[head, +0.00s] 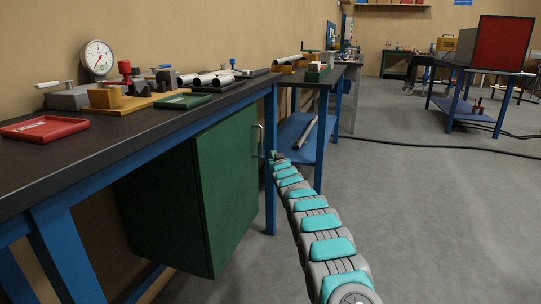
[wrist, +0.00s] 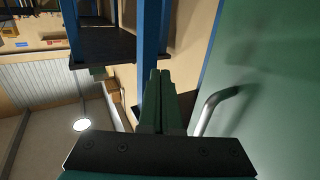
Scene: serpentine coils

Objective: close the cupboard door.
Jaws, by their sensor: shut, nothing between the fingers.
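The green cupboard (head: 160,212) hangs under the workbench at the left of the head view. Its door (head: 228,185) is the lighter green panel, with a metal handle (head: 258,140) near its far edge. In the head view I cannot tell how far the door stands from the cupboard's front. My gripper (head: 274,155) is at the far end of my arm, just right of the handle. In the wrist view, my gripper (wrist: 160,80) has its fingers together and empty. The handle (wrist: 212,105) is right of the fingers, and the green door (wrist: 270,110) fills the right side.
A blue bench leg (head: 270,165) stands just beyond the door's handle edge. The workbench top (head: 120,125) carries a gauge, trays and metal parts. A second blue bench with a lower shelf (head: 300,135) is behind. The grey floor to the right is open, with a black cable (head: 430,150).

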